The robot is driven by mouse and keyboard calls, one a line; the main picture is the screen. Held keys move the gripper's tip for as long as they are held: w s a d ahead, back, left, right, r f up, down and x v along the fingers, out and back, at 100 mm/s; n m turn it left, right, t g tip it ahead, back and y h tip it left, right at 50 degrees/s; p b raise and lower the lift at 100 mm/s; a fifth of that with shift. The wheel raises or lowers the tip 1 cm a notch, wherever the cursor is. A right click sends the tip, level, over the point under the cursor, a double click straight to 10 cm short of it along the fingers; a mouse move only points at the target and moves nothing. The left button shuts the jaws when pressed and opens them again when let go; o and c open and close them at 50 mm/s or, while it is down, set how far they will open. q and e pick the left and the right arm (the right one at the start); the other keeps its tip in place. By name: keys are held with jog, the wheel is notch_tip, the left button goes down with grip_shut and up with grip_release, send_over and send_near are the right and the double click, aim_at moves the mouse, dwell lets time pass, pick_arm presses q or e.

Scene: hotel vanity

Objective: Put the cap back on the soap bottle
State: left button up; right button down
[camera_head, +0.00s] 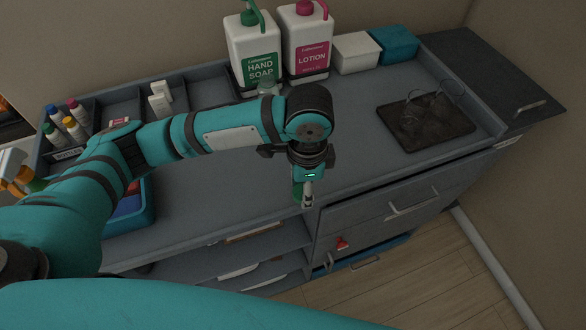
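The large white hand soap bottle (253,52) with a green pump stands at the back of the counter. A small clear bottle (268,87) stands in front of it, mostly hidden behind my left arm. My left gripper (308,203) points down near the counter's front edge, well in front of the bottles. A small green piece (297,192) shows beside its fingers; it may be the cap, but I cannot tell if it is held. The fingers are seen edge-on and look narrow. My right gripper is out of view.
A lotion bottle (307,45), a white box (356,53) and a blue box (394,45) line the back. A dark tray (425,125) with glasses is at right. Small bottles (68,125) fill a left organizer. A blue bin (130,205) is at front left. The mid-right counter is clear.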

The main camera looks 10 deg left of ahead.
pick_arm(q)
jog(key=shift+s+d+r, duration=0.1)
jog(key=shift+s+d, duration=0.55)
jog(key=shift+s, duration=0.2)
jog(key=shift+a, duration=0.1)
jog(key=a+n, duration=0.1)
jog(key=a+n+b, duration=0.1)
jog(key=a+n, duration=0.2)
jog(key=a, duration=0.1)
jog(key=shift+w+a+r+n, duration=0.1)
jog(key=shift+w+r+n, duration=0.15)
jog(key=shift+n, duration=0.15)
jog(key=s+a+r+n+b, duration=0.1)
jog(key=a+r+n, duration=0.1)
jog(key=a+n, duration=0.6)
jog(key=shift+s+a+n+b, duration=0.3)
jog(key=shift+n, duration=0.2)
